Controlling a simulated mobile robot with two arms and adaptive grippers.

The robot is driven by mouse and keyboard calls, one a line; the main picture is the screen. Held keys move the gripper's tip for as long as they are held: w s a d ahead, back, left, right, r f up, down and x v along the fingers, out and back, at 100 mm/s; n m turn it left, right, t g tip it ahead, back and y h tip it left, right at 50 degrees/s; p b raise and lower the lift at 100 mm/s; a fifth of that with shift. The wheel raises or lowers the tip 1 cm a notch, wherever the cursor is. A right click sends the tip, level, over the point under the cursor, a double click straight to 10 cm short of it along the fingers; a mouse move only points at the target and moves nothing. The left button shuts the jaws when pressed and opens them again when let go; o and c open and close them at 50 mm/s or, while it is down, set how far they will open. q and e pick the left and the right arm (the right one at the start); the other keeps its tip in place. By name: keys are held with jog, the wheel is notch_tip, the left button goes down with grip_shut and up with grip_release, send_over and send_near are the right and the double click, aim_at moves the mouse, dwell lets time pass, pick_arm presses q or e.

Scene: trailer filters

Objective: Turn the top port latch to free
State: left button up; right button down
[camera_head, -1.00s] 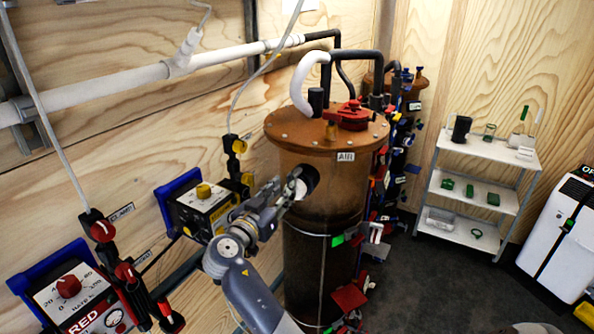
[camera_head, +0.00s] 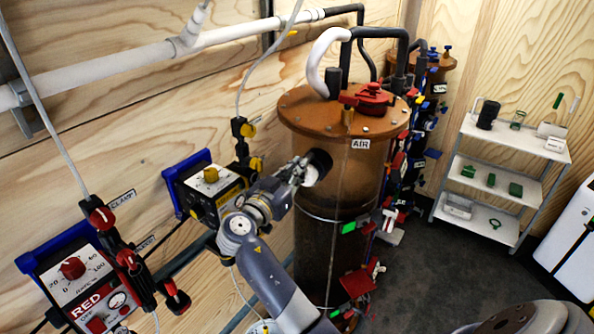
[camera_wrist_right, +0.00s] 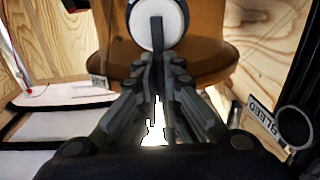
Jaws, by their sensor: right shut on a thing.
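The brown cylindrical tank (camera_head: 335,215) stands by the wooden wall in the head view. A black round port (camera_head: 321,159) with a pale face sticks out of its upper side, below the AIR label. In the right wrist view, the white round face (camera_wrist_right: 143,24) carries a narrow dark bar (camera_wrist_right: 156,32), which looks like the latch. My right gripper (camera_head: 303,170) is at this port. In the wrist view its fingers (camera_wrist_right: 158,68) are closed together on the bar's end. The fingers partly hide the latch, and its exact angle is hard to tell. My left gripper is out of view.
A yellow-knobbed control box (camera_head: 213,190) and a red-knobbed box (camera_head: 75,285) are on the wall at left. Hoses and a red fitting (camera_head: 368,98) top the tank. A white shelf rack (camera_head: 513,145) stands at right. Dark floor (camera_head: 445,265) is clear between.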

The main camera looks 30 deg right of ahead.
jog(key=shift+n, duration=0.3)
jog(key=shift+d+r+n+p, duration=0.1)
jog(key=shift+n+p, duration=1.6)
jog(key=shift+n, duration=3.85)
jog(key=shift+r+n+p, duration=0.1)
jog(key=shift+n+p, duration=1.55)
jog(key=shift+n, duration=3.9)
jog(key=c, duration=1.9)
grip_release()
jog(key=shift+c, duration=0.2)
jog(key=shift+o, duration=1.1)
jog(key=shift+d+f, duration=0.1)
jog(key=shift+f, duration=0.1)
